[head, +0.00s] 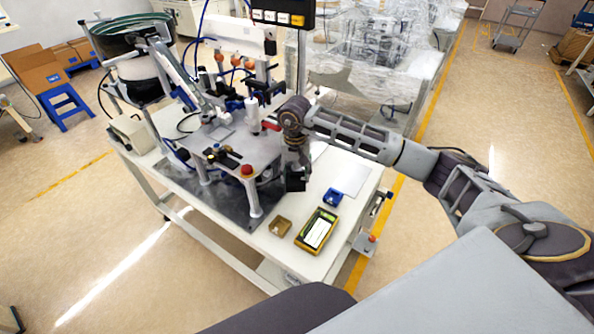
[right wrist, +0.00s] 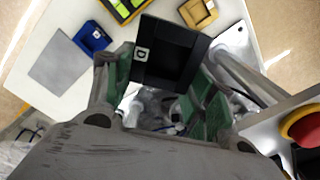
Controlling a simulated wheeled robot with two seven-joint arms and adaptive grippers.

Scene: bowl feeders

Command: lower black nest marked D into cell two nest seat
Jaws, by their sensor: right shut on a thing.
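My right gripper (head: 297,165) is shut on the black nest (head: 297,181), a square dark block with a recess. It holds the nest by the right side of the white work table, beside the raised grey machine plate. In the right wrist view the black nest (right wrist: 177,58) sits between the green-padded fingers of the gripper (right wrist: 165,85), and its white label with the letter D faces the camera. The wrist view does not show clearly how high the nest is above the surface. I cannot make out a seat marked for cell two. My left gripper is not in view.
A blue nest (head: 332,197), a tan nest (head: 281,226) and a yellow-edged black device (head: 316,230) lie on the white table (head: 262,240). A flat grey sheet (head: 344,173) lies behind them. A red button (head: 247,170) stands on the machine plate (head: 233,143), left of the gripper.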

